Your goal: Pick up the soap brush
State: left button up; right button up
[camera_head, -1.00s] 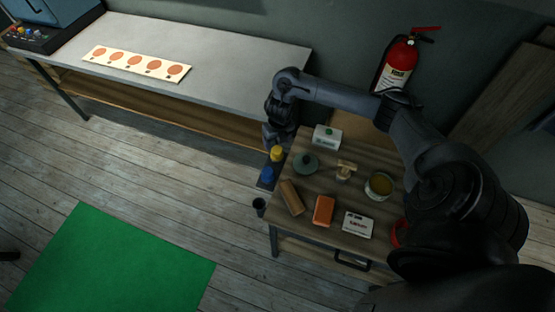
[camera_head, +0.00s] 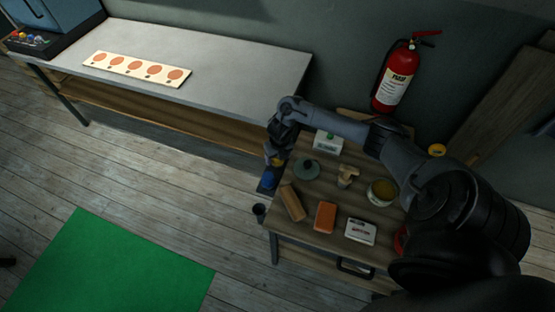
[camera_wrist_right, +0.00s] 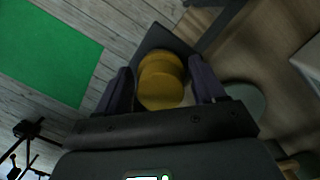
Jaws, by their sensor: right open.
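A yellow rounded thing (camera_head: 277,161) stands on a dark side holder at the small table's left edge, above a blue one (camera_head: 267,181). In the right wrist view the yellow thing (camera_wrist_right: 160,82) lies between the two open fingers of my right gripper (camera_wrist_right: 165,88). In the head view my right gripper (camera_head: 274,151) is right over it, partly hiding it; contact cannot be told. A tan wooden piece (camera_head: 347,176), perhaps the soap brush, lies mid-table, right of the gripper; I cannot tell for sure which thing is the brush. My left gripper is not in view.
The small table (camera_head: 318,186) also bears a green round lid (camera_head: 306,170), a wooden block (camera_head: 293,203), an orange block (camera_head: 325,216), white boxes and a yellow-filled bowl (camera_head: 381,192). A dark cup (camera_head: 259,210) is beside it. A grey bench (camera_head: 235,65) stands behind left.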

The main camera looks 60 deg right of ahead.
jog(key=shift+f, duration=0.1)
jog(key=c, duration=0.8)
jog(key=shift+d+r, duration=0.1)
jog(key=shift+r, duration=0.55)
notch_tip(320, 180, up, 3)
jog(key=shift+s+r, duration=0.1)
jog(key=shift+s, duration=0.05)
jog(key=s+r, duration=0.2)
jog(key=s, duration=0.1)
jog(key=s+d+r+p, duration=0.1)
jog(key=s+r, duration=0.1)
jog(key=s, duration=0.2)
jog(key=s+r+p, duration=0.1)
jog(key=s+r, duration=0.1)
jog(key=s, duration=0.1)
jog(key=shift+s+d, duration=0.15)
jog(key=shift+s, duration=0.2)
jog(key=shift+s+r, duration=0.25)
